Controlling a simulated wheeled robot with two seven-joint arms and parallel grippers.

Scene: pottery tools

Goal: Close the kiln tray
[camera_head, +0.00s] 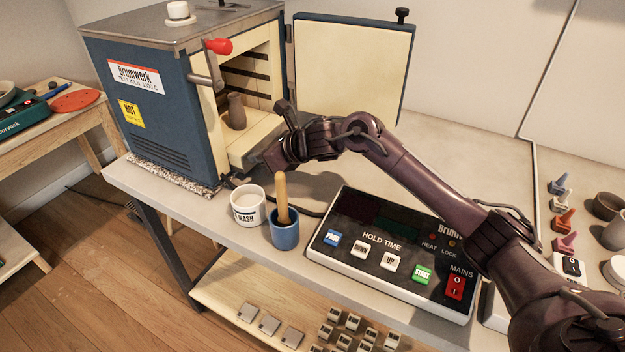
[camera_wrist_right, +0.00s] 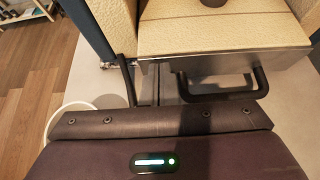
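The kiln (camera_head: 165,110) stands at the back left with its door (camera_head: 352,70) swung open to the right. The cream kiln tray (camera_head: 243,150) sticks out of the opening at the bottom and carries a small brown pot (camera_head: 236,112). In the right wrist view the tray (camera_wrist_right: 225,38) has a metal front edge and a dark handle (camera_wrist_right: 225,97). My right gripper (camera_head: 268,158) is at the tray's front. Its fingers (camera_wrist_right: 158,88) appear together, in front of the handle's left part; whether they touch is unclear. My left gripper is out of view.
A white cup (camera_head: 247,206) and a blue cup (camera_head: 285,236) with a wooden pestle stand near the tray at the table's front edge. A control panel (camera_head: 385,250) lies under my right arm. A red-knobbed lever (camera_head: 217,47) juts from the kiln.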

